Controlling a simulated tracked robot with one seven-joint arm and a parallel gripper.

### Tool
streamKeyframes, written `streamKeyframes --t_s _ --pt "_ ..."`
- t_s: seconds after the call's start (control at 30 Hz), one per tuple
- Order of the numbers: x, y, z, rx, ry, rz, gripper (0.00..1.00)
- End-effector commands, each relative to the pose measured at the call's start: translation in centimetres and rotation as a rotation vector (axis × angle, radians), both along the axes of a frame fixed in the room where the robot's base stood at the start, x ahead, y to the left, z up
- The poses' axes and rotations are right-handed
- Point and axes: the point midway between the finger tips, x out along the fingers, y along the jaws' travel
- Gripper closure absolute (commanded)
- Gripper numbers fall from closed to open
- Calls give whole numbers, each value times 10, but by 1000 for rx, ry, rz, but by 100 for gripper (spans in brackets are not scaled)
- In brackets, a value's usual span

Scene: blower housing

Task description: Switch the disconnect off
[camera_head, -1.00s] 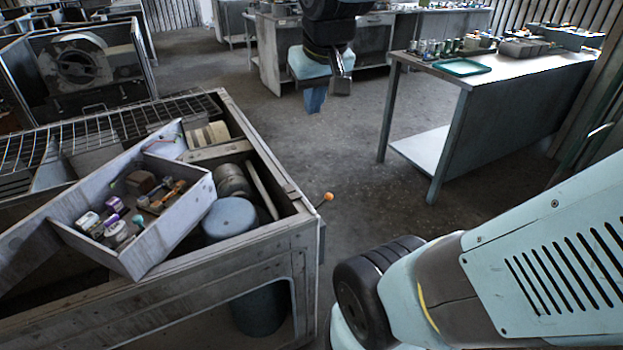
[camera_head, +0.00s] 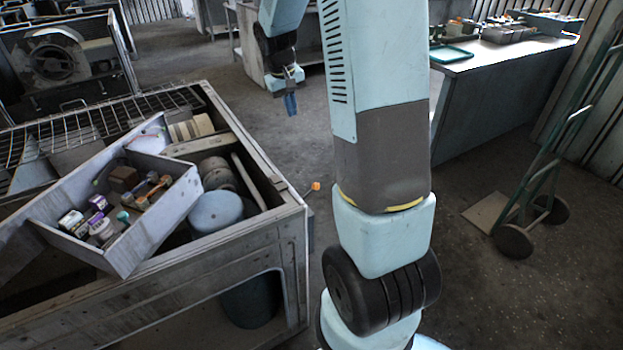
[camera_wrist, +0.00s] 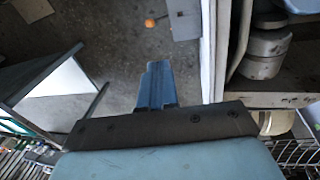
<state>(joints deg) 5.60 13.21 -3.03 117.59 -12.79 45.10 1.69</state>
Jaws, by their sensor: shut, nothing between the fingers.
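An orange ball on a short lever (camera_head: 315,186) sticks out from the right side of the grey bench-like housing (camera_head: 200,268); I take it for the disconnect handle. In the wrist view the orange ball (camera_wrist: 150,22) shows beyond my fingertips, beside a small grey box (camera_wrist: 183,18) on the housing's side. My gripper (camera_head: 290,103) hangs past the housing's far right corner, apart from the ball. In the wrist view its blue fingers (camera_wrist: 155,68) are together and empty, pointing toward the ball with bare floor between.
An open grey tray (camera_head: 165,225) with small bottles and parts lies tilted on the housing, near a wire grille (camera_head: 100,125). A bench (camera_head: 490,60) stands at the right back, a hand truck (camera_head: 540,185) at the right. The floor between is clear.

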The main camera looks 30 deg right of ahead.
Motion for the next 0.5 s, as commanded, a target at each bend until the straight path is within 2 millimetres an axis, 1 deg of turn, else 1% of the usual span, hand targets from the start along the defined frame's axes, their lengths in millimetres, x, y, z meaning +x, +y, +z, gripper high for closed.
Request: streamKeyframes --t_s 0.03,0.17,0.2,0.27,0.4,0.5 --pt "9 -6 -17 -4 22 -1 100" --pt "30 -19 -55 -19 68 1 100" --pt "35 -23 -68 -23 82 1 100" --pt "43 -30 -87 -29 104 2 100" --pt "58 -45 -133 -42 151 6 100" --pt "65 -53 -161 -50 179 10 100"
